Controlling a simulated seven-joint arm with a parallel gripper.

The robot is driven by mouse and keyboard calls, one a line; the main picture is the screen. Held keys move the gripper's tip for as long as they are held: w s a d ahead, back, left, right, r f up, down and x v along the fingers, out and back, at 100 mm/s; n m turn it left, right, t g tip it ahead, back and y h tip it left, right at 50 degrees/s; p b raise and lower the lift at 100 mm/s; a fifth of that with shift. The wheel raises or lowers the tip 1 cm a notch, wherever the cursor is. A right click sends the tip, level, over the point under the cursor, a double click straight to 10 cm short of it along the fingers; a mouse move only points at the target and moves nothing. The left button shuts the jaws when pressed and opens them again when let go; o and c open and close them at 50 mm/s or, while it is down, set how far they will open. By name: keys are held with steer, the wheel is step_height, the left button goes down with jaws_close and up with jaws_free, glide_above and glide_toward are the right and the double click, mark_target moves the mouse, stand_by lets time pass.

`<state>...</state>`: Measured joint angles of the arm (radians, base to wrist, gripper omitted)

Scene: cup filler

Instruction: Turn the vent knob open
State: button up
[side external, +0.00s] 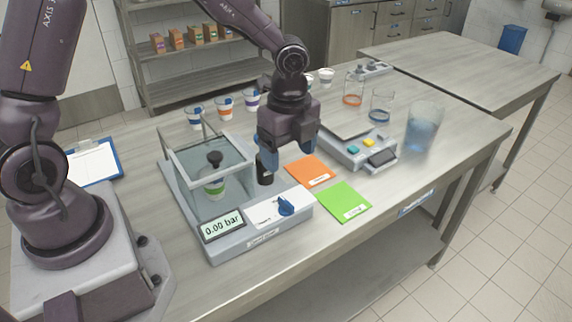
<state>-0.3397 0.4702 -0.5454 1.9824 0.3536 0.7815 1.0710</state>
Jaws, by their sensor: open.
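The filler (185,222) is a grey base with a clear chamber (180,165) on its left part and a display reading 0.00 bar. A cup with a green band (214,187) stands inside the chamber under a dark nozzle. A blue knob (286,205), which looks like the vent knob, sits on the white panel at the base's front right. The panel's lettering is too small to read. My gripper (287,162) points down, open, behind and above the blue knob and apart from it. A black upright cylinder (264,168) stands beside its left finger; I cannot tell whether they touch.
An orange card (310,170) and a green card (344,202) lie right of the filler. A scale (358,150), glass beakers (353,90) and a large translucent beaker (423,128) stand further right. Several cups (195,118) stand behind. The front right tabletop is clear.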

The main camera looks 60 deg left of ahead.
mark_target(286, 201)
steer(key=f+n, duration=0.4)
steer(key=n, duration=0.2)
steer(key=f+n, duration=0.4)
steer(key=n, duration=0.2)
steer(key=a+f+n, duration=0.1)
steer(key=f+n, duration=0.4)
steer(key=n, duration=0.1)
steer(key=shift+c, duration=0.4)
steer(key=c, duration=0.8)
steer(key=shift+m, duration=0.6)
steer(key=shift+c, duration=0.2)
